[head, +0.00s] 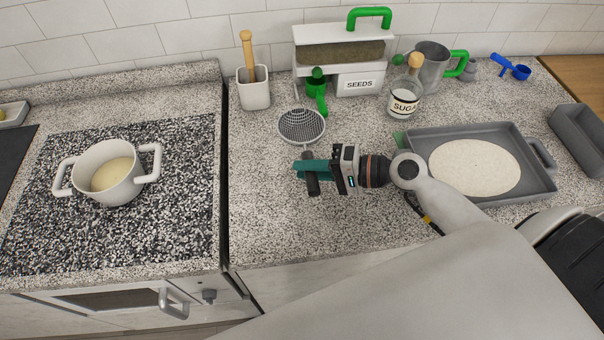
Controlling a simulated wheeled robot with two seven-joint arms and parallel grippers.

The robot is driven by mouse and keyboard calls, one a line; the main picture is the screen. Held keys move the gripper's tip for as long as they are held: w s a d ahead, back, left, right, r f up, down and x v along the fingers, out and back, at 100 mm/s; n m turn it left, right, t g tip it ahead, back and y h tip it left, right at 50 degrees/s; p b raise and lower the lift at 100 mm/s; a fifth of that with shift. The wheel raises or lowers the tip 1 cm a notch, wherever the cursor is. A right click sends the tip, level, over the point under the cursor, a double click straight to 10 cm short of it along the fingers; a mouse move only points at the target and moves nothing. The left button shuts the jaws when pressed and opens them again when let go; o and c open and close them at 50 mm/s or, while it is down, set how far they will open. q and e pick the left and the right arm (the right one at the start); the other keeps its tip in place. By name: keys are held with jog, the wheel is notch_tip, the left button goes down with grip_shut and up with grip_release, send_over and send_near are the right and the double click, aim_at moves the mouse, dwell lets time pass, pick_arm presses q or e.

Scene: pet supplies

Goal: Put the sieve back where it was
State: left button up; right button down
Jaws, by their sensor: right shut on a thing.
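The sieve (301,126) has a round grey mesh bowl with a pale rim. My left gripper is not in view.
A grey tray (532,185) lies right. A white pot (110,190) stands left. The front counter is clear.

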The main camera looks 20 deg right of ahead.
jog(key=shift+f, duration=0.85)
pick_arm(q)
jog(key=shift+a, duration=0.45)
pick_arm(e)
jog(key=shift+w+a+f, duration=0.1)
jog(key=shift+f, duration=1.5)
jog(key=shift+f, duration=0.15)
jog(key=c, duration=1.3)
grip_release()
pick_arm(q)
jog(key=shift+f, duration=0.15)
pick_arm(e)
jog(key=shift+o, duration=0.2)
